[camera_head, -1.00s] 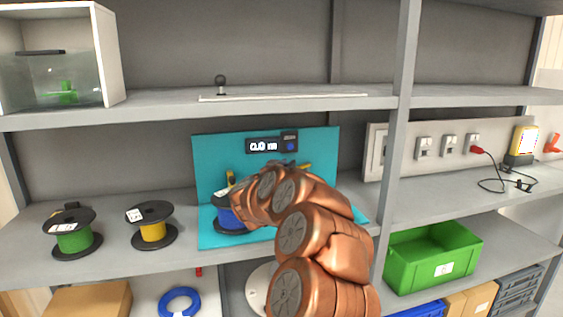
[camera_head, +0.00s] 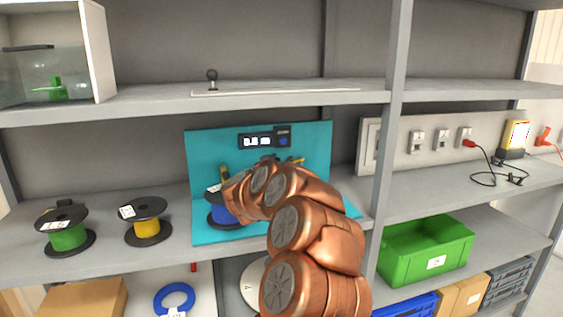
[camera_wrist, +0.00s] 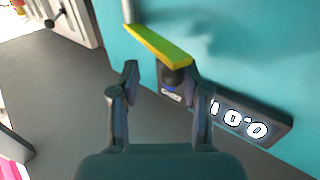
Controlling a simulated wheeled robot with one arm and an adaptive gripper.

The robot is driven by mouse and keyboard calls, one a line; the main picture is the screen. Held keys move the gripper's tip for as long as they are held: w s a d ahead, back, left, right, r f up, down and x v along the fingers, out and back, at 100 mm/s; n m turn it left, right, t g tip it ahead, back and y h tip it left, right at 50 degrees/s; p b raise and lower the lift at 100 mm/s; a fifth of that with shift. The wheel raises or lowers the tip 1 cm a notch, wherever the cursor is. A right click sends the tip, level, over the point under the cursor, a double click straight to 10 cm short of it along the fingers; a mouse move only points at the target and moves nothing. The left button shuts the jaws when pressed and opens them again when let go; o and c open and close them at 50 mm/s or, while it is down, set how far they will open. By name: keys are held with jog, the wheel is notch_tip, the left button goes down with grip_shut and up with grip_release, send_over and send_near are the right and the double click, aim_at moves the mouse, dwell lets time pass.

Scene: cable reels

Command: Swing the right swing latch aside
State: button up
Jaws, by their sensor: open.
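The right swing latch is a yellow-green bar (camera_wrist: 160,44) lying slanted against the teal panel in the wrist view. A small end of it shows at the panel in the head view (camera_head: 298,161), just right of my arm. My gripper (camera_wrist: 161,72) is open and empty, its two fingers apart. The latch lies beyond the fingertips and slightly up in the picture; I cannot tell whether they touch. Another yellow piece (camera_head: 224,172) stands left of my arm, above the blue reel (camera_head: 221,213).
A dark meter display (camera_head: 264,138) sits on the teal panel (camera_head: 206,150) above the latch, close to the right finger in the wrist view (camera_wrist: 250,118). Green (camera_head: 66,238) and yellow (camera_head: 147,229) reels stand to the left. A shelf post (camera_head: 386,140) rises to the right.

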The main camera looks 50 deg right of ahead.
jog(key=v, duration=1.2)
jog(key=shift+c, duration=0.2)
